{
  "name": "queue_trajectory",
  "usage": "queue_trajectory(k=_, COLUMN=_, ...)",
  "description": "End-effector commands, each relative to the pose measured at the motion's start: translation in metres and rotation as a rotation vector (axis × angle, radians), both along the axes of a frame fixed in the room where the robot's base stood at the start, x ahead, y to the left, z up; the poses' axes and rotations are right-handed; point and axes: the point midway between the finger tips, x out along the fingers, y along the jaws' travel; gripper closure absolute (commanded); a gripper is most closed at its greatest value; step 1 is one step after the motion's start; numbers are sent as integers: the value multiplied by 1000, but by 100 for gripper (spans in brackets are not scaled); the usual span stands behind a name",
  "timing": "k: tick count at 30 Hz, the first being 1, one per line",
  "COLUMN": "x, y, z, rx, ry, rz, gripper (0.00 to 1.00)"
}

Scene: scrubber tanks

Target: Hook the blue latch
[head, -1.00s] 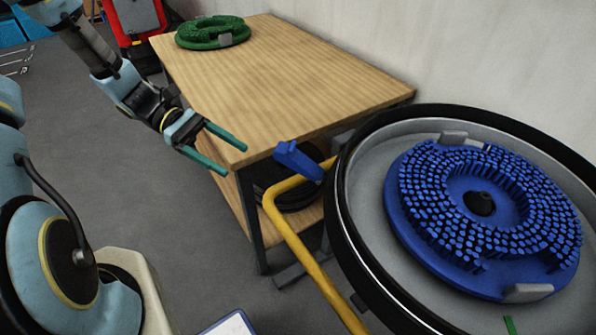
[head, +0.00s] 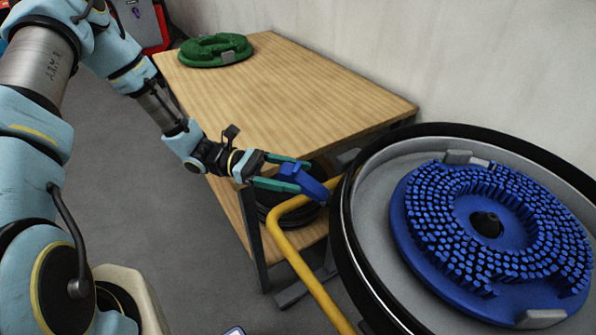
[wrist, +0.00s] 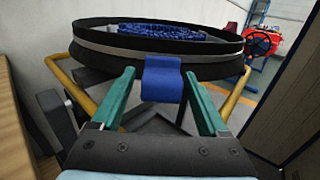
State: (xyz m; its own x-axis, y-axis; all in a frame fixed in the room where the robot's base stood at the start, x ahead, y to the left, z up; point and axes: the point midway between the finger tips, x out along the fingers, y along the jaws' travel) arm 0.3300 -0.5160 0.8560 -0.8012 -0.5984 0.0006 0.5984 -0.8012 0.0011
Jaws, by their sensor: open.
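The blue latch (head: 307,182) is a short blue lever at the left rim of the round tank (head: 343,220). It also shows in the wrist view (wrist: 162,80), in front of the tank's dark rim. My gripper (head: 304,174) is open, its two green fingers (wrist: 121,98) on either side of the latch. In the wrist view a gap shows between the latch and each finger. In the head view the fingertips overlap the latch's upper end. I cannot tell whether any finger touches it.
A yellow tube rail (head: 292,258) runs just below the latch. A blue bristle brush (head: 420,235) lies in the tank. A wooden table (head: 330,105) with a green brush (head: 205,50) stands behind my gripper, close to the tank.

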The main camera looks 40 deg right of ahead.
Motion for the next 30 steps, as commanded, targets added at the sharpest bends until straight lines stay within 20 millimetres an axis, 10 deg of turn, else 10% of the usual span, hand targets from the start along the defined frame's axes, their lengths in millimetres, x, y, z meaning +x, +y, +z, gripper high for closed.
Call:
queue_trajectory(k=13, x=-11, y=-7, z=0, rx=1, ry=1, rz=0, gripper=22)
queue_trajectory(k=30, x=-10, y=-7, z=0, rx=1, ry=0, rz=0, gripper=86)
